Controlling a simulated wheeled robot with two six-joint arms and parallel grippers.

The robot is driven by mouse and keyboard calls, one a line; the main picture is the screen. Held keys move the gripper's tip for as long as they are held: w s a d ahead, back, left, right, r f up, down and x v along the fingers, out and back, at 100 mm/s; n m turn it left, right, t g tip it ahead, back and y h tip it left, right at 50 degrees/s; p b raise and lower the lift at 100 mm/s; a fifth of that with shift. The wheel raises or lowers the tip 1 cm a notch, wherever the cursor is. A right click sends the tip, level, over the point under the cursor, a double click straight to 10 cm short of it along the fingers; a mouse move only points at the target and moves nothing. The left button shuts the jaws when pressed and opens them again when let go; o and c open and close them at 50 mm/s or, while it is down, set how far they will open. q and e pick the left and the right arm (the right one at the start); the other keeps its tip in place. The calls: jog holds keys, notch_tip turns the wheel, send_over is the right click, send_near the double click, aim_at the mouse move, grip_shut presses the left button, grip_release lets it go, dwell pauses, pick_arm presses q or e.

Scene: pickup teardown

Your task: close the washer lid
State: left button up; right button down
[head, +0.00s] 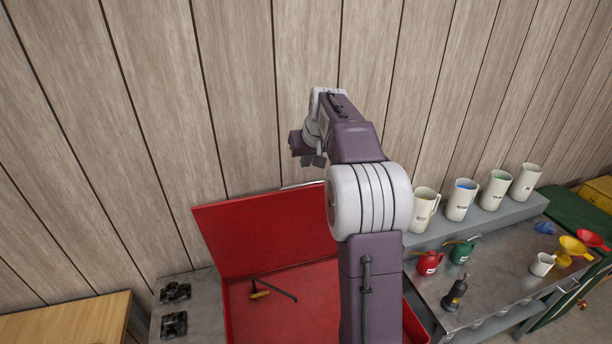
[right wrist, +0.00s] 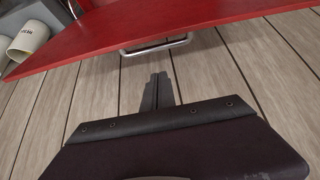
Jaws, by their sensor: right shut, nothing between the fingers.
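The red washer lid (head: 260,232) stands open, raised against the wood wall behind the red washer basin (head: 285,308). My right arm crosses in front of the lid and basin and hides part of both. My right gripper (head: 313,161) is above the lid's top edge, shut and empty. In the right wrist view, the shut fingers (right wrist: 158,82) point toward the metal handle (right wrist: 155,46) on the lid's edge (right wrist: 100,48). A small gap shows between fingertips and handle. My left gripper is out of view.
A brush with a wooden handle (head: 260,295) lies in the basin. Right of it is a metal bench (head: 500,285) with red and green oil cans, a dark bottle (head: 455,295) and funnels. Several white jugs (head: 460,200) stand on a shelf behind. A wooden top (head: 65,318) is at left.

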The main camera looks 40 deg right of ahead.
jog(key=p+x, duration=0.2)
jog(key=x, duration=0.3)
jog(key=shift+w+d+f, duration=0.1)
jog(key=shift+w+f, duration=0.1)
jog(key=shift+w, duration=0.05)
jog(key=s, duration=0.1)
jog(key=s+a, duration=0.1)
jog(key=s+f, duration=0.1)
jog(key=s, duration=0.1)
jog(key=shift+a+p, duration=0.2)
jog(key=shift+p, duration=0.15)
jog(key=shift+f, duration=0.1)
jog(key=shift+w+d+f, duration=0.1)
jog(key=shift+w, duration=0.05)
